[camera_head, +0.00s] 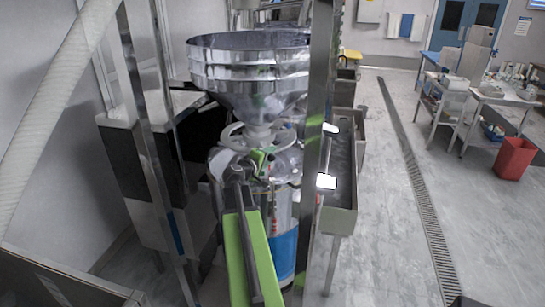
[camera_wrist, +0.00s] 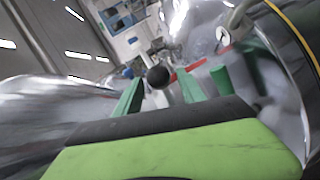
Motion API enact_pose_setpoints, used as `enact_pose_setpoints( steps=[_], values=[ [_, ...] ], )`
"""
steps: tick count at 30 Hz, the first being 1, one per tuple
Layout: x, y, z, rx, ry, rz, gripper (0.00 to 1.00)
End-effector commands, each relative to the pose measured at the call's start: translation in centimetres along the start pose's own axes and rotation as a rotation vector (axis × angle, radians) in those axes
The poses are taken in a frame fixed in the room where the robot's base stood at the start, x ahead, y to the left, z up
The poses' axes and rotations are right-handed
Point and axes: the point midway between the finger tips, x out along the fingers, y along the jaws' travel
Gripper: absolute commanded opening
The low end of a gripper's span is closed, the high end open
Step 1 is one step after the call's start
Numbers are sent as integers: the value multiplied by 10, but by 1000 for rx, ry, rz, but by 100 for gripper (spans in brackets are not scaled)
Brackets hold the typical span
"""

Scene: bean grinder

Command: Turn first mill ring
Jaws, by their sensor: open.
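The bean grinder stands in the head view with a large shiny metal hopper (camera_head: 250,75) on top. Below the hopper is a pale grey mill ring (camera_head: 232,138) with spokes, around the neck of the metal mill body (camera_head: 290,165). My gripper (camera_head: 262,158) is at the front of the machine, just below the ring's front edge. In the wrist view, the two green fingers of my gripper (camera_wrist: 159,80) are apart. A black ball knob (camera_wrist: 158,77) appears between them; I cannot tell whether they touch it. My arm hides part of the mill's front.
A metal upright (camera_head: 319,130) stands close to the right of the mill, and another (camera_head: 143,130) to the left. A metal trough (camera_head: 342,170) is beyond the right upright. A red bin (camera_head: 515,158) and carts stand far right. The floor between is clear.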

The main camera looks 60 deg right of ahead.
Motion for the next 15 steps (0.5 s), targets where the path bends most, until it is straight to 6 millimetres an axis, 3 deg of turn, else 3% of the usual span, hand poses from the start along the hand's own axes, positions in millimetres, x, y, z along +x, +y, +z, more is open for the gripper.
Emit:
enact_pose_setpoints(
  steps=[1, 6, 15],
  values=[
    [14, -2, -1, 0, -1, 0, 47],
    [37, -2, -1, 0, 2, -1, 47],
    [42, -2, -3, -1, 8, -2, 47]
  ],
)
